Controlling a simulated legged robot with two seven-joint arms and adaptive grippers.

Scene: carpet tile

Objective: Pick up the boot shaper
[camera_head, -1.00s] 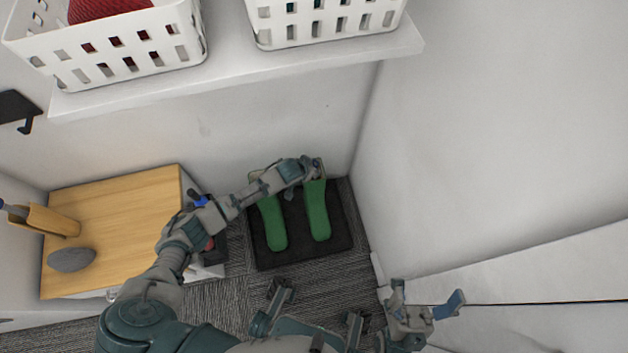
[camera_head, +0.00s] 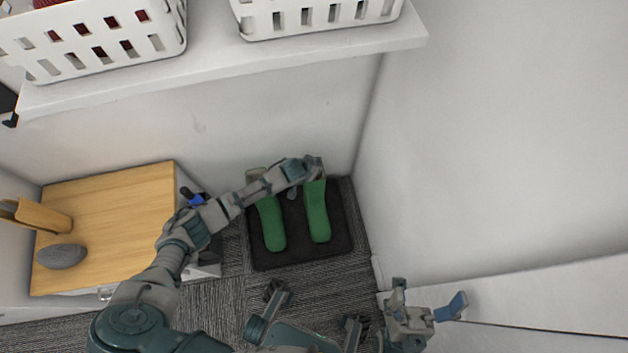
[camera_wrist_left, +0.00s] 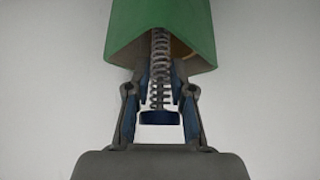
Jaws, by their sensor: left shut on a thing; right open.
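Two green boots, one on the left (camera_head: 272,226) and one on the right (camera_head: 316,208), are on a black mat (camera_head: 345,245) on the floor. My left gripper (camera_head: 316,167) is at the top of the right boot. In the left wrist view, the boot shaper (camera_wrist_left: 160,85), a metal spring with a blue end piece, sticks out of the opening of the green boot (camera_wrist_left: 165,25). My left gripper (camera_wrist_left: 160,92) is shut on it, one finger on each side. The part inside the boot is hidden. My right gripper (camera_head: 426,298) is open and empty at the lower right.
A white shelf (camera_head: 230,70) with white baskets (camera_head: 100,42) hangs above. A wooden-topped cabinet (camera_head: 115,215) with a grey oval object (camera_head: 62,256) stands left of the mat. White walls close in behind and at right. Carpet (camera_head: 220,310) is bare before the mat.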

